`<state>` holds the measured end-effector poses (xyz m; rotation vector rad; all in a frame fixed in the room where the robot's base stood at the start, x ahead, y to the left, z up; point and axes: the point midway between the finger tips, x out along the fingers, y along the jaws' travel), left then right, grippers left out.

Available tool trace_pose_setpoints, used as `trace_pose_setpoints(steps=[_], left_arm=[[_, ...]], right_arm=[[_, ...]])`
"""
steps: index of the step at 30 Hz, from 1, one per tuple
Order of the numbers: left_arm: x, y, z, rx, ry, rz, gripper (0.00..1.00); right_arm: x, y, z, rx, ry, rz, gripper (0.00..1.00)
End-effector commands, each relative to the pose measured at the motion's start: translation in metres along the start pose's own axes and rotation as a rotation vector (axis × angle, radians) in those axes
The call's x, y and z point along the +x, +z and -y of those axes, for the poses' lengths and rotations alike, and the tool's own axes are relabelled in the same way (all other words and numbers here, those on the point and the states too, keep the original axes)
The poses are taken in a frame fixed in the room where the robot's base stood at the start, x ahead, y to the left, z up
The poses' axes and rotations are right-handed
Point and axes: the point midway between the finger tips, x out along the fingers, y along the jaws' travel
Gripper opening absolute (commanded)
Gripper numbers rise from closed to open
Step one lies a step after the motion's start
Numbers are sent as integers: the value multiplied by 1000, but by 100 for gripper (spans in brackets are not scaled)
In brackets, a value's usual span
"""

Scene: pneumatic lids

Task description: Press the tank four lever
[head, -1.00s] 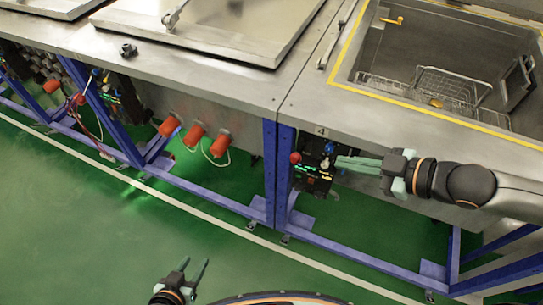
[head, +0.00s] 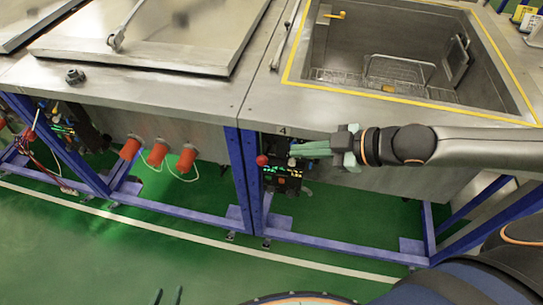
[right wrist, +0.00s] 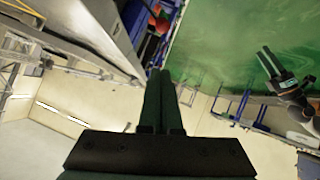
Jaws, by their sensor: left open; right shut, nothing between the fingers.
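The tank four lever (head: 262,160) ends in a red ball and sits under the tank's front edge, just below the label "4", beside a small valve block (head: 282,180) with green lights. My right gripper (head: 291,150) is shut and empty; its fingertips are a short way right of the red ball and overlap the valve area in the head view. I cannot tell whether they touch anything there. In the right wrist view the shut fingers (right wrist: 160,74) point toward a red part near the top. My left gripper (head: 167,296) is open and low at the bottom edge, mostly cut off.
Tank four is open, with a yellow rim (head: 400,93) and a wire basket (head: 395,78) inside. A closed lid (head: 165,35) covers the tank to the left. Blue frame posts (head: 240,175) and several orange-red caps (head: 157,154) line the front. Green floor (head: 140,240) lies clear before them.

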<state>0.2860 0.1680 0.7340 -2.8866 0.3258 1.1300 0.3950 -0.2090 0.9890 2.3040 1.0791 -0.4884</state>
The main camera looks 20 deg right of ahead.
Motion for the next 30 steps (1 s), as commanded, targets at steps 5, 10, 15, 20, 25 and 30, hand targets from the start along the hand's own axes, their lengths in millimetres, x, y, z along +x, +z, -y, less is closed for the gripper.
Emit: trace_pose_setpoints(steps=[5, 10, 15, 20, 25, 30], left_arm=[[1, 1, 0, 0, 0, 0, 47], [2, 2, 0, 0, 0, 0, 47], [2, 2, 0, 0, 0, -1, 47], [3, 2, 0, 0, 0, -1, 47], [3, 3, 0, 0, 0, -1, 47], [3, 3, 0, 0, 0, -1, 47]], right_arm=[[28, -1, 1, 1, -1, -4, 0], [54, -2, 0, 0, -1, -5, 0], [80, -1, 0, 0, -1, -3, 0], [96, 19, 0, -1, 0, 2, 0], [104, 27, 0, -1, -1, 1, 0], [105, 29, 0, -2, 0, 1, 0]])
